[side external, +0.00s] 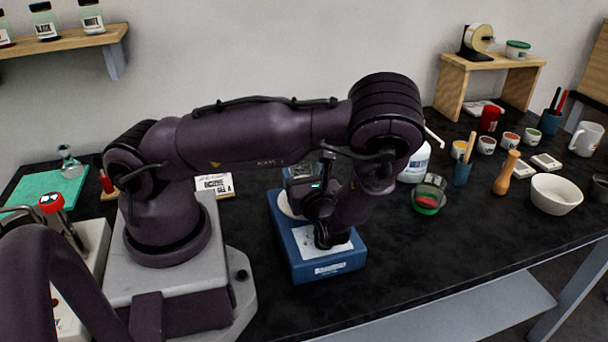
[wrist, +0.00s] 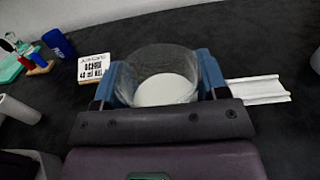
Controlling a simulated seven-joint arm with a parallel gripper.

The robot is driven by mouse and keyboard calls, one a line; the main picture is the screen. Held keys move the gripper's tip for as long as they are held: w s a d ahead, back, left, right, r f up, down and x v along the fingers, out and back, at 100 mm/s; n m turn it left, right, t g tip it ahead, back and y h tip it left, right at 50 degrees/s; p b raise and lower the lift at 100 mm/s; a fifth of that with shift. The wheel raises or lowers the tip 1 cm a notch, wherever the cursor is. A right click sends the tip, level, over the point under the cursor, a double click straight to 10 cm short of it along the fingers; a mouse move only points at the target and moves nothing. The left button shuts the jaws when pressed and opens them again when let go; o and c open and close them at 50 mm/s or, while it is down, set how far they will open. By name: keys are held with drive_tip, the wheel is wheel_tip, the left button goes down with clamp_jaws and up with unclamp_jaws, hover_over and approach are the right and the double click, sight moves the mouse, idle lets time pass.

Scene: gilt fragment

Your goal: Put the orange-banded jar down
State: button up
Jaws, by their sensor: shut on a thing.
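My gripper (side external: 312,192) is low over a blue bench device (side external: 325,268) with a round white plate (side external: 285,206). In the wrist view my gripper (wrist: 166,86) is shut on a clear, wide-mouthed glass jar (wrist: 160,60), which stands between the fingers. A white disc shows low inside or through the glass; I cannot tell which. No orange band is visible on the jar. In the side view the jar (side external: 298,172) is partly hidden by my gripper and wrist. I cannot tell whether its base touches the white plate.
A printed card (side external: 214,184) lies left of the device. Dark bench is clear in front.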

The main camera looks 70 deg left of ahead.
drive_tip(key=o, duration=1)
drive_tip(key=shift+f, duration=0.15)
drive_tip(key=shift+d, duration=0.3)
drive_tip(key=d, duration=0.2)
drive_tip(key=shift+d+r, duration=0.35)
drive_tip(key=shift+d, duration=0.05)
drive_tip(key=s+d+r+n+t+h, duration=0.2)
drive_tip(key=d+r+n+h, duration=0.2)
drive_tip(key=r+n+h, duration=0.2)
drive_tip(key=s+d+r+n+t+h, duration=0.1)
drive_tip(key=d+r+n+h, duration=0.3)
drive_tip(key=r, duration=0.6)
drive_tip(key=s+d+r+n+t+h, duration=0.2)
drive_tip(key=s+d+r+n+h, duration=0.1)
drive_tip(key=r+n+h, duration=0.5)
drive_tip(key=shift+s+d+r+t, duration=0.2)
drive_tip(key=shift+d+t, duration=0.1)
drive_tip(key=shift+d, duration=0.25)
